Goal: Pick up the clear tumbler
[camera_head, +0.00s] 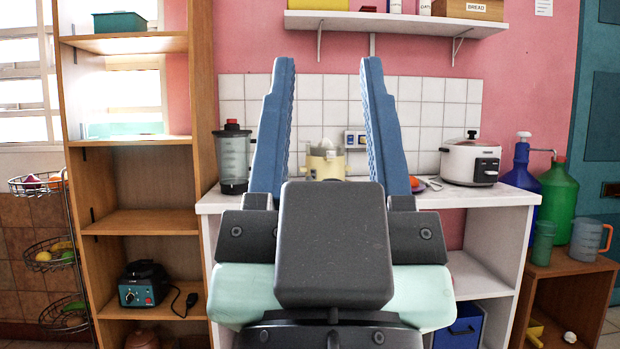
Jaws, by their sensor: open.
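My gripper (328,68) is in the middle of the view, its two blue fingers pointing up and wide apart, with nothing between them. I cannot make out a clear tumbler for certain; my gripper hides part of the white counter. A greenish cup (543,242) stands on the low wooden stand at the right. Beside it is a see-through grey jug with a handle (587,240). Both are well to the right of my gripper.
The white counter (460,196) holds a blender (233,158), a yellow juicer (324,162) and a rice cooker (470,161). An open wooden shelf (140,222) stands left, a wire basket rack (48,255) beside it. Blue (521,180) and green (558,200) bottles stand right.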

